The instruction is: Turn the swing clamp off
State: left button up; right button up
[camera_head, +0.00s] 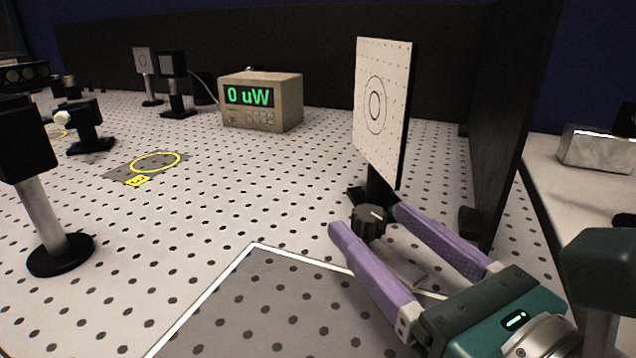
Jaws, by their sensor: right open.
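A black ribbed knob (370,223) with a white mark on its top sits low in front of the post of an upright white target plate (382,110). It appears to be the swing clamp's knob; the rest of the clamp is hard to make out. My right gripper (366,219) reaches in from the lower right with two purple fingers. It is open, with its fingertips on either side of the knob. I cannot tell whether the fingers touch it. My left gripper is out of view.
A beige meter (260,101) reading "0 uW" stands at the back. A black post mount (60,256) stands at the left. A dark wall panel (507,120) rises close right of the plate. The perforated table's middle (240,190) is clear.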

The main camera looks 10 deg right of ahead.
jog(key=shift+x, duration=1.4)
jog(key=shift+c, duration=0.2)
grip_shut()
